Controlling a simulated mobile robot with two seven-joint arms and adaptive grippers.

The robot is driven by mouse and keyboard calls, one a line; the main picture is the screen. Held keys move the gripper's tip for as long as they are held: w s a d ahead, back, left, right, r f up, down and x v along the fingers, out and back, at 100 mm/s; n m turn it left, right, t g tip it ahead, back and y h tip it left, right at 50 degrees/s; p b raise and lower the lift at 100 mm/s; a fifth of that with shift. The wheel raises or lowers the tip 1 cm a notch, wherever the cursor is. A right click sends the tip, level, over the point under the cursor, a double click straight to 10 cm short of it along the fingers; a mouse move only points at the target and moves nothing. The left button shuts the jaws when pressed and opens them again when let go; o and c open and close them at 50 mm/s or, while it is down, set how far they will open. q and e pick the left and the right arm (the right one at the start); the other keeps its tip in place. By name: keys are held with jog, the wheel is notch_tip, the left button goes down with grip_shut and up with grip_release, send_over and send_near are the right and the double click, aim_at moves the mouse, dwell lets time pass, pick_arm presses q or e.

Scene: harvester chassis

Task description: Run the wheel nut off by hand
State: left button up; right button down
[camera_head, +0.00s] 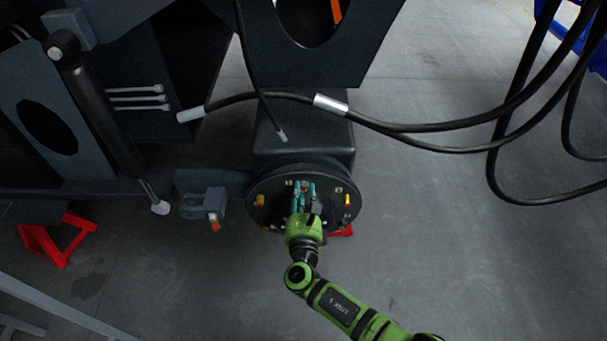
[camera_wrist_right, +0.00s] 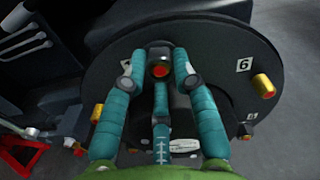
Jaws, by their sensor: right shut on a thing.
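The round dark wheel hub (camera_head: 272,213) faces me below the chassis, with several gold-coloured wheel nuts such as one at its right (camera_head: 346,200) and numbered labels around the face. My right gripper (camera_head: 302,186) reaches up to the upper part of the hub. In the right wrist view its teal fingers (camera_wrist_right: 158,72) are closed around a wheel nut (camera_wrist_right: 160,70) with an orange-red end, near the hub's top edge. Another gold nut (camera_wrist_right: 263,85) stands free beside the label 6. Whether the held nut still touches the hub is unclear. My left gripper is not in view.
Black hoses (camera_head: 430,127) hang across the upper right. A grey bracket (camera_head: 203,203) and a red stand (camera_head: 55,243) are left of the hub. A black cylinder (camera_head: 100,115) slants down at the left.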

jog(key=n+p, duration=0.4)
jog(key=n, duration=0.5)
jog(key=shift+s, duration=0.2)
jog(key=shift+f+n, duration=0.1)
jog(key=shift+n, duration=0.9)
jog(key=shift+f, duration=0.15)
jog(key=c, duration=0.9)
grip_release()
jog(key=shift+c, duration=0.8)
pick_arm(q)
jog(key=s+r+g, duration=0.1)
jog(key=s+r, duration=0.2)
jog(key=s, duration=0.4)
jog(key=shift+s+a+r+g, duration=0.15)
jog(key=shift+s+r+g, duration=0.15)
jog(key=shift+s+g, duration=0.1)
pick_arm(e)
jog(key=shift+r, duration=0.25)
jog(key=shift+c, duration=0.2)
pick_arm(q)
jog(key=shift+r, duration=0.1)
pick_arm(e)
jog(key=shift+s, duration=0.1)
